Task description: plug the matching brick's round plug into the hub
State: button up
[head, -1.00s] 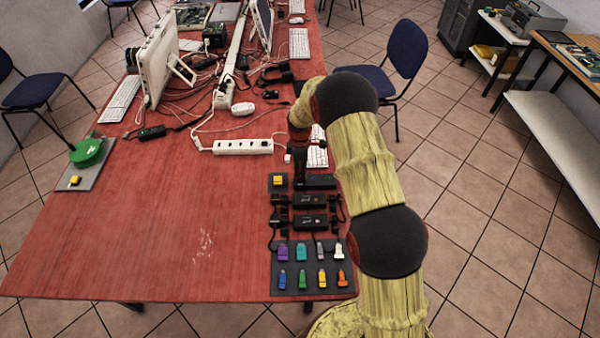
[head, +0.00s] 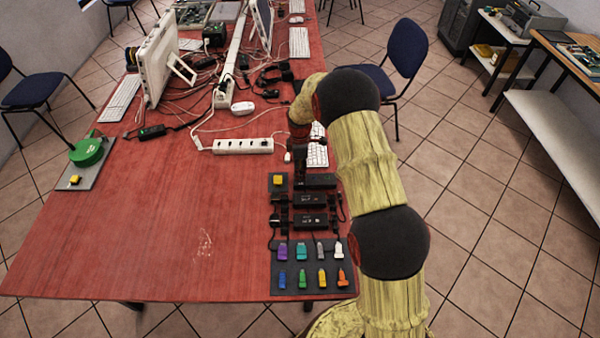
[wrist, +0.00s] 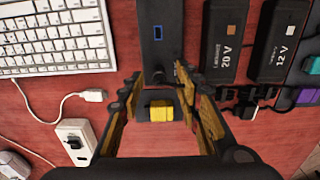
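My gripper (wrist: 159,92) is open, its two fingers either side of a yellow block (wrist: 160,109) on a small dark pad, with no contact clear. In the head view the yellow block (head: 278,180) sits left of the black box that looks like the hub (head: 320,181). In the wrist view that box (wrist: 160,55) has a blue-edged rectangular port. Two black bricks lie beside it: one marked 20 V (wrist: 226,50) with an orange square, one marked 12 V (wrist: 279,45) with a white square. Black cable ends show below them; I cannot tell which is a round plug.
A grey mat (head: 311,264) holds several coloured connectors at the table's front right. A white power strip (head: 243,146), keyboards and tangled cables lie behind. A green device (head: 88,152) is at the left edge. The red table's left middle is clear.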

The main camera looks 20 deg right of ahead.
notch_tip(320, 180, up, 10)
jog(key=shift+r, duration=0.25)
jog(key=s+f+m+g, duration=0.1)
jog(key=s+f+m, duration=0.1)
jog(key=s+m, duration=0.35)
jog(key=s+a+r+m+t, duration=0.2)
jog(key=s+r+m+t, duration=0.1)
jog(key=s+r, duration=1.1)
jog(key=s+a+r+m+t, duration=0.2)
jog(key=s+r+m, duration=0.4)
jog(key=s+r, duration=0.9)
jog(key=s+t, duration=0.1)
jog(key=s, duration=0.3)
jog(key=shift+s+t, duration=0.25)
jog(key=shift+t, duration=0.05)
